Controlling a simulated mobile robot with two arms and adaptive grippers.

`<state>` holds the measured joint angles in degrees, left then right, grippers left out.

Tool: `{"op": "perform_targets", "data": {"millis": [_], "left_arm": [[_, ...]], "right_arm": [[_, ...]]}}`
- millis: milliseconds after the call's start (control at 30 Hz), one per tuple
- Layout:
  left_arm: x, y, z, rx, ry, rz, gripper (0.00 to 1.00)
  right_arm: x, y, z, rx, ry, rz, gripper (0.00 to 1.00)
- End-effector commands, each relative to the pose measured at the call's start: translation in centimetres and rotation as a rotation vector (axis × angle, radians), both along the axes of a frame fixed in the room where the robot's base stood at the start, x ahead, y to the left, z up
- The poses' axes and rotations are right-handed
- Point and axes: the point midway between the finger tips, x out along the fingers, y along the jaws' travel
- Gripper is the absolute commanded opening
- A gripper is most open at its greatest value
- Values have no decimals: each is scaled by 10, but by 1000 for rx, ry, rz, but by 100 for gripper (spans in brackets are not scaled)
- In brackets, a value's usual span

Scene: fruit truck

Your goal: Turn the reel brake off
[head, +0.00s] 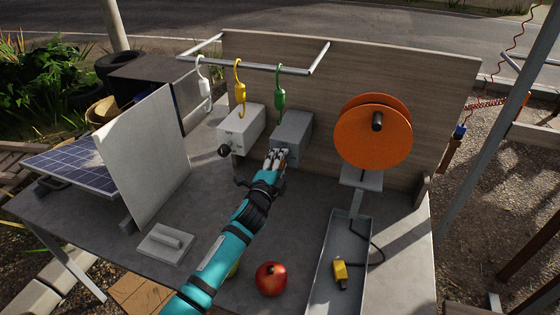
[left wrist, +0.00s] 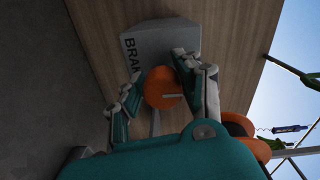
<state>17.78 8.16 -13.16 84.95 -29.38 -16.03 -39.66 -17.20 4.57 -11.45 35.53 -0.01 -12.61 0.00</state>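The grey brake box (head: 292,128) stands on the table against the wooden backboard, left of the orange reel (head: 368,142). In the left wrist view the box (left wrist: 165,45) shows partly hidden lettering starting "BRA" and an orange round knob (left wrist: 160,92) with a pale bar across it. My left gripper (head: 277,158) is at the front of the box and hides the knob in the head view. Its fingers (left wrist: 160,84) are apart on both sides of the knob, with a gap at the left finger. I cannot tell whether the right finger touches. My right gripper is out of view.
A white box (head: 240,128) with a black knob stands to the left. White, yellow and green hooks (head: 279,88) hang from a rail above. A red apple (head: 271,278), a grey tray (head: 325,268) with a yellow device (head: 340,272), and an upright white panel (head: 145,155) are around my arm.

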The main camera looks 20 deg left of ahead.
Motion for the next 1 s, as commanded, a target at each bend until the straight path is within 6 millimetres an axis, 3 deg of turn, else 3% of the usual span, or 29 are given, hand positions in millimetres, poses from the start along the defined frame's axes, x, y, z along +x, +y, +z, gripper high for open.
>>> {"op": "perform_targets", "data": {"millis": [167,533,1000], "left_arm": [[0,0,0,1,0,0,55],[-9,1,1,3,-3,-1,55],[-100,4,3,1,-1,-1,55]], "right_arm": [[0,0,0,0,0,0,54],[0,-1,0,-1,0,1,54],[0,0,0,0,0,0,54]]}}
